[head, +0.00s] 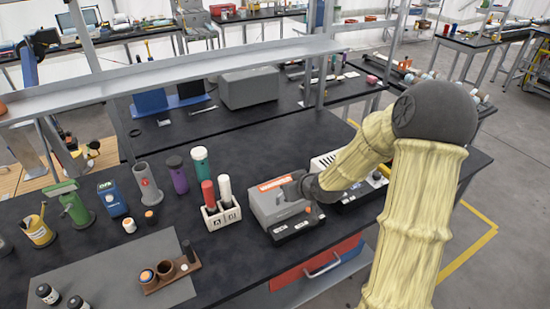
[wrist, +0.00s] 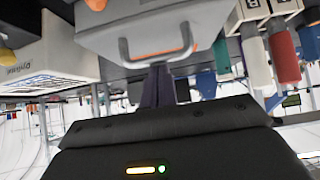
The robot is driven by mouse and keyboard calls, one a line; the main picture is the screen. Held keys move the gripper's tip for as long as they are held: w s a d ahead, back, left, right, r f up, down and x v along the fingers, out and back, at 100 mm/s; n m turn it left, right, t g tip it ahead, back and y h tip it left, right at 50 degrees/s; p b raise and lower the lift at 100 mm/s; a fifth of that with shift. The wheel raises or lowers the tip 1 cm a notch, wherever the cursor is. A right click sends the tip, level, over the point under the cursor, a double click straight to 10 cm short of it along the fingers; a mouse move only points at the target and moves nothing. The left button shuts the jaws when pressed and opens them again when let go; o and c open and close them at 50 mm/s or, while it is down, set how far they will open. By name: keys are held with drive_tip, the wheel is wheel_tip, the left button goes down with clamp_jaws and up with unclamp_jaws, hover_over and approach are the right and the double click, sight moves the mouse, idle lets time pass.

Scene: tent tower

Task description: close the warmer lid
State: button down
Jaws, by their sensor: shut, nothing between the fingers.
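The warmer (head: 262,207) is a grey box with an orange label along its upper back and a dark front base with knobs. It stands on the black bench, right of centre in the head view. In the wrist view, my gripper's dark fingers (wrist: 158,88) are together and empty, close to the handle. Contact is unclear. My arm hides part of the warmer, and I cannot tell the lid's angle.
A white rack (head: 222,214) with red and white bottles stands close left of the warmer. A white vented device (head: 325,163) is close on its right, partly behind my arm. A grey shelf (head: 170,80) runs above the bench's back. Cups and bottles stand further left.

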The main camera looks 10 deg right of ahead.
wheel_tip(320, 180, up, 4)
drive_tip(key=p, duration=0.4)
drive_tip(key=s+d+f+b, duration=0.1)
drive_tip(key=s+d+b, duration=0.1)
drive_tip(key=s, duration=0.7)
drive_tip(key=shift+d+f+b, duration=0.3)
drive_tip(key=shift+d, duration=0.1)
drive_tip(key=s+a+r+m+g+h, duration=0.1)
drive_tip(key=s+a+g, duration=0.1)
drive_tip(key=s, duration=0.4)
drive_tip(key=s+a+r+m+g+h, duration=0.1)
drive_tip(key=s+a+r+m+g, duration=0.1)
drive_tip(key=s+g, duration=0.2)
drive_tip(key=shift+s+g+h, duration=0.3)
drive_tip(key=shift+s+h, duration=0.1)
drive_tip(key=shift+s, duration=0.75)
